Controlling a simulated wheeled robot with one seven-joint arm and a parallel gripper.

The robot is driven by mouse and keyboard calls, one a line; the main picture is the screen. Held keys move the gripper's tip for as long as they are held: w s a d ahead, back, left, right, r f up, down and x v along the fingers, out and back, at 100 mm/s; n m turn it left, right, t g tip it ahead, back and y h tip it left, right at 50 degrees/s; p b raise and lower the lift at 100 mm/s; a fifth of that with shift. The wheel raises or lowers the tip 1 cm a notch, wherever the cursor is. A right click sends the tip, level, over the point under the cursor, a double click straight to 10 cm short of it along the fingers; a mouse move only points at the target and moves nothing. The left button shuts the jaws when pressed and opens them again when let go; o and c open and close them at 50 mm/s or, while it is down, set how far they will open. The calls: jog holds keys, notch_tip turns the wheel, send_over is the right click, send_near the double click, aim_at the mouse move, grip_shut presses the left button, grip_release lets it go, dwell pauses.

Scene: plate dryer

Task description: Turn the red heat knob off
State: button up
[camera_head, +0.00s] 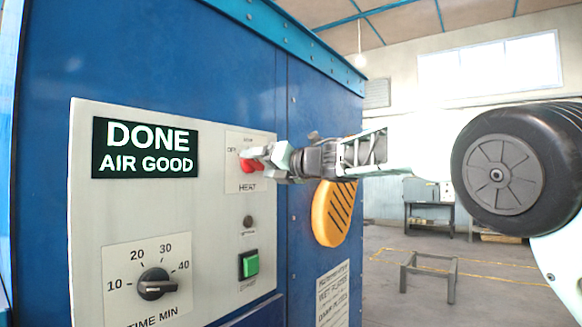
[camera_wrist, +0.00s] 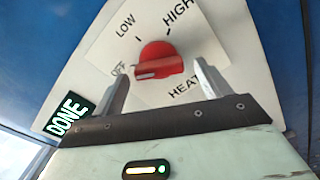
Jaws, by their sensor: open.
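The red heat knob (camera_wrist: 158,60) sits on a white plate marked OFF, LOW, HIGH and HEAT. Its raised grip lies nearly level in the wrist view, with a pale line at its left end, on the side of the OFF label (camera_wrist: 118,69). In the head view the knob (camera_head: 247,164) is partly hidden by my fingers. My gripper (camera_wrist: 162,75) is open, with one finger on each side of the knob in the wrist view. I cannot tell whether either finger touches it. The gripper also shows in the head view (camera_head: 265,155), reaching in from the right.
A DONE / AIR GOOD display (camera_head: 145,148) is at the panel's upper left. A black timer knob (camera_head: 156,284) and a green button (camera_head: 249,264) lie below. An orange slotted part (camera_head: 333,213) is right of the panel. A low metal stand (camera_head: 428,272) is on the floor.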

jog(key=b+v, duration=0.3)
jog(key=v, duration=1.3)
jog(key=shift+s+d+f, duration=0.1)
jog(key=shift+f, duration=0.05)
jog(key=s+f+m+g+h, duration=0.1)
jog(key=s+f+m+h, duration=0.45)
jog(key=f+m, duration=0.7)
jog(key=s+f+m+g+h, duration=0.1)
jog(key=s+f+m+h, duration=0.3)
jog(key=s+f+m, duration=0.55)
jog(key=s+d+f+m+g+h, duration=0.25)
jog(key=s+f+m+g, duration=0.25)
jog(key=s+f, duration=0.55)
jog(key=s+d+f+m+g+h, duration=0.3)
jog(key=s+f+m, duration=0.4)
jog(key=s, duration=0.7)
notch_tip(320, 180, up, 16)
jog(key=n+g+y+p, duration=0.1)
jog(key=p, duration=1.6)
jog(key=shift+w+r+p, duration=0.2)
jog(key=shift+w+p, duration=0.05)
jog(key=shift+p, duration=0.1)
